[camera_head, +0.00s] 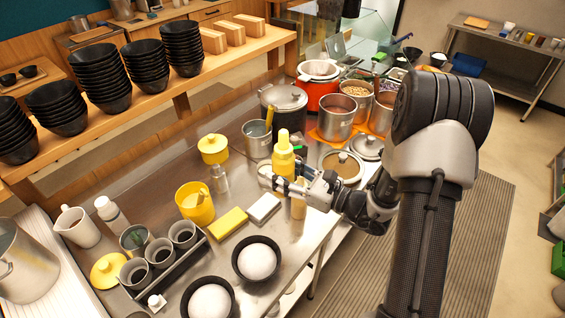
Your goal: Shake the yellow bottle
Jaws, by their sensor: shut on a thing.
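The yellow bottle (283,160) stands upright with its yellow nozzle at the top, near the middle of the head view. My gripper (276,181) is shut on its lower body, reaching in from the right. The fingers and wrist hide part of the bottle's lower half. Its base seems to be above the steel counter (230,205), but I cannot tell the exact gap.
Two black bowls with white contents (257,258) stand at the counter's front. Yellow and white sponges (228,223), a yellow pitcher (195,203) and a cup rack (165,270) are to the left. Metal pots (337,117) stand behind. Stacked black bowls (107,75) line the shelf.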

